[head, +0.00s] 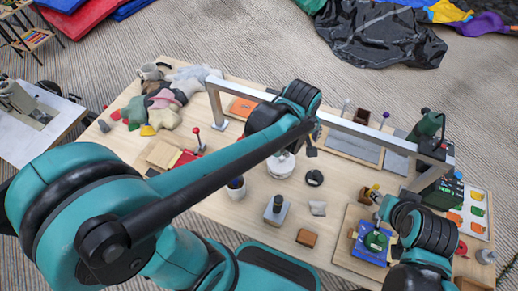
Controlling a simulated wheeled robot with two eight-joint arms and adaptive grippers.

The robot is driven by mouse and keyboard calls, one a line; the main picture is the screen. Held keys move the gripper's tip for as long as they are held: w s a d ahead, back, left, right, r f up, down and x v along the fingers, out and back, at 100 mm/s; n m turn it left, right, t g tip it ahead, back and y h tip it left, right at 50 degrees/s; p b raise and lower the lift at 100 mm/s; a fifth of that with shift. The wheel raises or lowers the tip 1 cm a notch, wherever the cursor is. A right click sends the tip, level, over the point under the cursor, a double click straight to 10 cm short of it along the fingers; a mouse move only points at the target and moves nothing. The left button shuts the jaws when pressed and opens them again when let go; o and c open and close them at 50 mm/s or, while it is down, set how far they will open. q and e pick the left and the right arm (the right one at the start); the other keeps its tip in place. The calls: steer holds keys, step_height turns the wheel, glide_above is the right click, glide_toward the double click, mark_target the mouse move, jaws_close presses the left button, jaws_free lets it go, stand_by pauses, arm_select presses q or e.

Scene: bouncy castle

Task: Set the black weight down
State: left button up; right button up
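A small round black object (314,178), which looks like the black weight, rests on the wooden table (262,222) near its middle. My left arm reaches across the table from the left, and its gripper (312,147) is small and partly hidden by the arm. It appears above and just behind the black object, apart from it in the picture. My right arm comes in at the lower right, and its gripper (380,203) is near a small brown and yellow item (368,195). The finger gaps of both grippers are too small or covered to make out.
A metal frame (350,127) spans the back of the table. A white round dish (281,165), a grey block with a dark knob (276,210) and a brown block (307,238) stand nearby. A blue tray with a green disc (376,240) is at right. Soft toys (160,105) crowd the left.

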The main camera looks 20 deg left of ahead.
arm_select(q)
steer(key=s+a+r+m+t, duration=0.3)
steer(key=s+a+m+t, duration=0.1)
steer(key=s+a+m, duration=0.5)
steer(key=shift+s+a+r+m+y, duration=0.3)
steer(key=shift+a+r+m, duration=0.1)
steer(key=shift+m, duration=0.2)
